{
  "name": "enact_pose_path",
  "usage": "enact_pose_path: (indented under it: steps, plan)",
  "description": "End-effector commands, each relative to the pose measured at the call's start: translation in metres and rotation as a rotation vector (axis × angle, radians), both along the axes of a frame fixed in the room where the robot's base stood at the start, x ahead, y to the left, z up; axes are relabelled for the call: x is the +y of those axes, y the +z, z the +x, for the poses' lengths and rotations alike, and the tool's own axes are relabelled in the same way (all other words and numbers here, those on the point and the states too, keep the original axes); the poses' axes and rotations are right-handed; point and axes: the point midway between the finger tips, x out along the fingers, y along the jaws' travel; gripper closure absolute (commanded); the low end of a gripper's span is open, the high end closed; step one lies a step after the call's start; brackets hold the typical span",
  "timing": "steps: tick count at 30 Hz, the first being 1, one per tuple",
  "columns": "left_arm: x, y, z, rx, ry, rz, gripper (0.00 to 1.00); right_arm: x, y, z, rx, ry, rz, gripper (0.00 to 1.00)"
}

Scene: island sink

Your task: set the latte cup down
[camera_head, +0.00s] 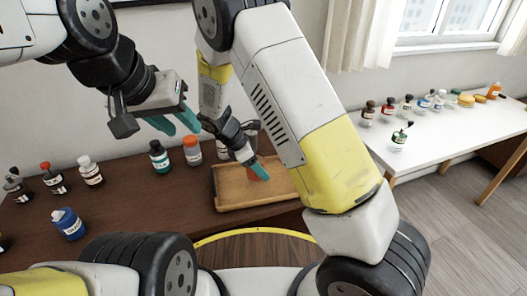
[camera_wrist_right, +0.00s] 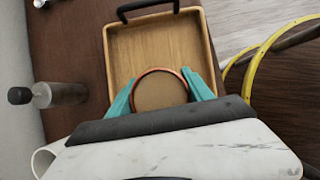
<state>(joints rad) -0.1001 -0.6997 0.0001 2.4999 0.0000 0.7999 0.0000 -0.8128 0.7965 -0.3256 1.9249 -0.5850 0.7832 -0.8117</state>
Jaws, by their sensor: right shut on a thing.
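The latte cup (camera_wrist_right: 160,91) shows in the right wrist view as a round cup with a copper-brown rim and a tan inside. My right gripper (camera_wrist_right: 160,83) has its teal fingers on either side of the cup, shut on it. The cup is over the wooden tray (camera_wrist_right: 121,55); I cannot tell whether it touches the tray floor. In the head view the right gripper (camera_head: 260,170) is over the tray (camera_head: 218,190), and I cannot make out the cup clearly there. My left gripper (camera_head: 175,122) is open and empty, above the dark table to the left of the tray.
A dark green bottle (camera_head: 159,158) and an orange-capped bottle (camera_head: 192,152) stand left of the tray. A blue bottle (camera_head: 68,223) and several others stand further left. A white table (camera_head: 440,135) with several bottles is at the right.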

Motion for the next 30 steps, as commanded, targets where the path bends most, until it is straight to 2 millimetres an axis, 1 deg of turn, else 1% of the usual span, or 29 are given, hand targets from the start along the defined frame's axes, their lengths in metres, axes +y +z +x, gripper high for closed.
enact_pose_path:
  steps: [3,6,9,20,21,23,24,30]
  plan:
    - [0.0,0.0,0.0,-0.001,0.0,0.0,0.62,-0.003,-0.001,0.002,-0.001,0.001,-0.001,0.93]
    - [0.0,0.0,0.0,0.001,0.0,0.0,0.62,-0.002,-0.021,0.001,0.003,0.007,-0.005,0.93]
    - [0.0,0.0,0.0,-0.001,0.0,0.0,0.62,-0.001,-0.034,0.001,0.001,0.01,-0.004,0.93]
    - [0.0,0.0,0.0,0.0,0.0,0.0,0.62,-0.001,-0.038,0.001,0.001,0.01,-0.001,0.93]
    - [0.0,0.0,0.0,0.0,0.0,0.0,0.62,-0.001,-0.039,0.001,0.001,0.01,-0.001,0.39]
    - [0.0,0.0,0.0,0.0,0.0,0.0,0.62,-0.001,-0.039,0.001,0.0,0.01,-0.001,0.27]
    - [0.0,0.0,0.0,0.0,0.0,0.0,0.62,-0.001,-0.039,0.001,0.0,0.01,-0.001,0.19]
    - [0.0,0.0,0.0,0.0,0.0,0.0,0.62,-0.001,-0.039,0.001,0.0,0.009,-0.001,0.19]
